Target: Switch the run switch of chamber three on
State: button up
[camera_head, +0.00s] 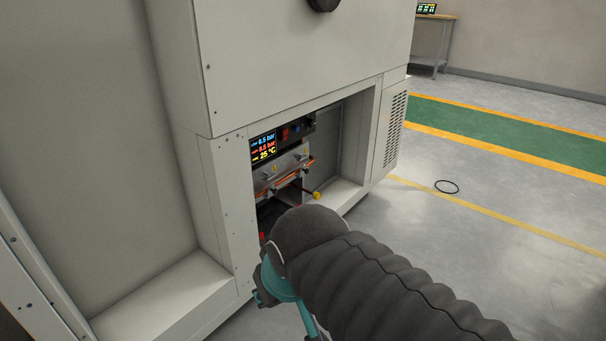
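A recessed control bay in the chamber cabinet (229,190) holds a small display (263,148) with blue, red and yellow readings; the yellow line reads 25 °C. Right of the display is a dark panel with a small red control (285,134), which may be the run switch; its position is too small to read. No chamber number is legible. My arm, in a black ribbed sleeve with teal parts, reaches in from the lower right, in front of the bay's lower part. My gripper's fingers cannot be made out.
Below the panel are metal fittings with orange lines and a yellow-ended part (316,196). The cabinet's side edge and vent grille (396,131) bound the bay on the right. Open floor with a black ring (447,187) lies to the right. A workbench (436,30) stands far back.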

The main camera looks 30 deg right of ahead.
aim_at(284, 131)
jog(key=z, duration=0.6)
jog(key=k, duration=0.65)
jog(key=z, duration=0.6)
jog(key=i, duration=0.95)
jog(key=u, duration=0.8)
jog(key=i, duration=0.3)
jog(key=u, duration=0.4)
